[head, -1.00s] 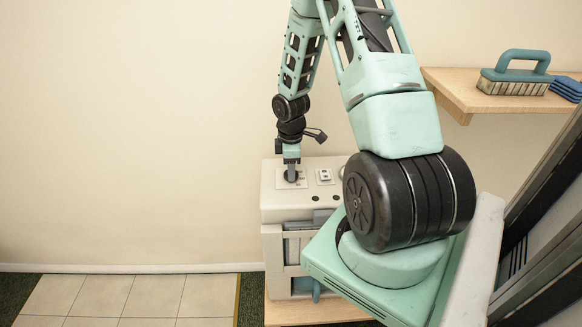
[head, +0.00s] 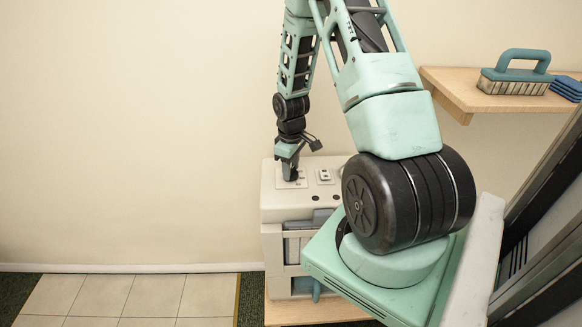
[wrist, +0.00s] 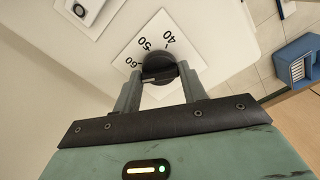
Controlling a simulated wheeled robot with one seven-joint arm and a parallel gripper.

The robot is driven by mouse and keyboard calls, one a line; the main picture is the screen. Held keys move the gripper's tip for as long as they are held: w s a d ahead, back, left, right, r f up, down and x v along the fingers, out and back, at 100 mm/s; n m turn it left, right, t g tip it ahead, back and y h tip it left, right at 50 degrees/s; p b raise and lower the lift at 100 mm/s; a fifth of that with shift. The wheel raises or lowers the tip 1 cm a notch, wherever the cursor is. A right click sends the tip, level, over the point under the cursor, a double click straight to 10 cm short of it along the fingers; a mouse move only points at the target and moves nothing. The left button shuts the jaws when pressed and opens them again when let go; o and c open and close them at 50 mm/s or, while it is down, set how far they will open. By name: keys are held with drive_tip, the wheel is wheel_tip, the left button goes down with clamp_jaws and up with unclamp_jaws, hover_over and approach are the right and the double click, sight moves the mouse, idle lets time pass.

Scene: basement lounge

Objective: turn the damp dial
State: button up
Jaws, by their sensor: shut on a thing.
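The damp dial is a black round knob (wrist: 158,67) on a white plate (wrist: 150,32) marked 40, 50 and 60. The plate is on top of a cream dehumidifier-like unit (head: 270,205). My gripper (wrist: 160,84) is shut on the knob, with one finger on each side of it. In the head view my gripper (head: 290,172) points down onto the top of the unit and mostly hides the dial.
A second small panel (head: 324,176) with dark parts is to the right of the dial. A wooden shelf (head: 455,98) with a brush (head: 515,72) and a blue stack (head: 567,88) is at upper right. Open tiled floor (head: 130,296) is at left.

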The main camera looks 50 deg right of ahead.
drive_tip(key=shift+m, duration=1.9)
drive_tip(key=o, duration=1)
drive_tip(key=shift+c, duration=0.2)
wheel_tip(320, 180, up, 18)
drive_tip(key=b, duration=0.2)
drive_tip(key=shift+f, duration=0.25)
